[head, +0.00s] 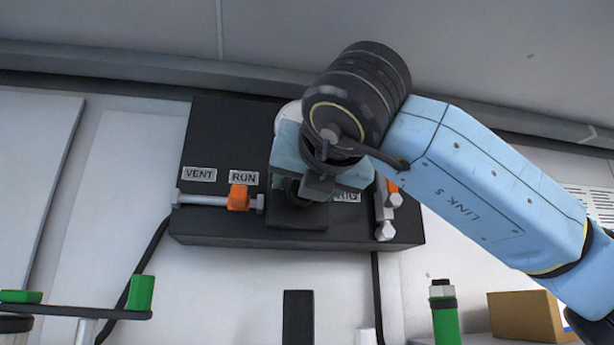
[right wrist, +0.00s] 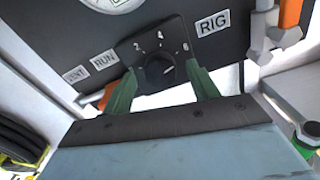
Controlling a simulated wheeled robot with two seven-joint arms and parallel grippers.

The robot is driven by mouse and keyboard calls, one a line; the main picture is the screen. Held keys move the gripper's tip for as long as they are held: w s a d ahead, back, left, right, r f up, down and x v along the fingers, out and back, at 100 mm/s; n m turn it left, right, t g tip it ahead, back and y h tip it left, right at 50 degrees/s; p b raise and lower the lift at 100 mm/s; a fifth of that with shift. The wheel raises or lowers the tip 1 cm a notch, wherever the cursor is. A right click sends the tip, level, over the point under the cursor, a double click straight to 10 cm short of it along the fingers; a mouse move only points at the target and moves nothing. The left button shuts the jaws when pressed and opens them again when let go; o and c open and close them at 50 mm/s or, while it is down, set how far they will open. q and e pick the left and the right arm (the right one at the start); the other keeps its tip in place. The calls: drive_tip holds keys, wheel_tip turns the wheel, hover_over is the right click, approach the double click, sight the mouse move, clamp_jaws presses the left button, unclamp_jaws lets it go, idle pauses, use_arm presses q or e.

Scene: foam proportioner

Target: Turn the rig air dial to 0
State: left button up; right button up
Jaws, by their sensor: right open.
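The rig air dial (right wrist: 158,73) is a dark round knob on a black plate with the numbers 2, 4 and 6 around its top. The RIG label (right wrist: 212,22) is up and right of it. A small pale mark shows on the knob, but I cannot read its setting. The 0 is not visible. My right gripper (right wrist: 161,88) is open, with one green finger on each side of the knob; contact cannot be told. In the head view my right wrist and gripper (head: 318,188) cover the dial in front of the black panel (head: 225,135).
VENT (head: 199,174) and RUN (head: 243,178) labels sit above an orange-and-silver fitting (head: 238,198) on the panel's left. Another orange-and-silver fitting (head: 386,212) is at its right. A cardboard box (head: 525,316) and a green cylinder (head: 445,318) stand lower right.

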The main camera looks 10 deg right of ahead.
drive_tip(key=shift+c, duration=0.5)
drive_tip(key=c, duration=0.9)
